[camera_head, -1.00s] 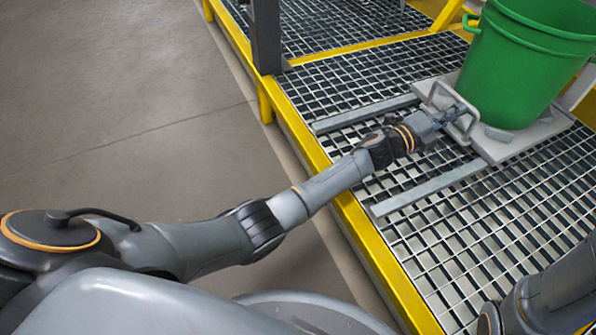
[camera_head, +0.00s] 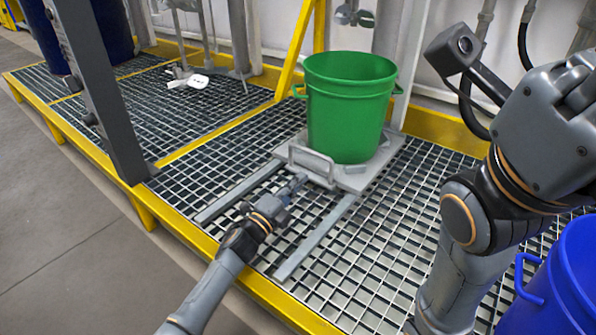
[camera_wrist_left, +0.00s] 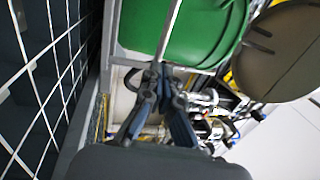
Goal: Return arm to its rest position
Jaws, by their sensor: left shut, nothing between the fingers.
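My left arm comes in from the lower left in the head view. Its gripper (camera_head: 296,184) is low over the grating, just in front of the grey handle (camera_head: 312,160) of a sliding platform (camera_head: 352,178). In the left wrist view the fingers (camera_wrist_left: 160,72) are together with nothing between them. The handle's bar (camera_wrist_left: 169,30) shows close to the fingertips; I cannot tell whether they touch. A green bucket (camera_head: 350,105) stands upright on the platform and shows in the wrist view (camera_wrist_left: 205,30). My right arm (camera_head: 470,220) is raised at the right; its gripper is out of view.
Two grey rails (camera_head: 315,238) run from the platform toward the yellow grating edge (camera_head: 205,243). A blue bucket (camera_head: 562,285) stands at the lower right, close to my right arm. A dark post (camera_head: 100,90) rises at the left. Bare floor (camera_head: 60,220) lies in front.

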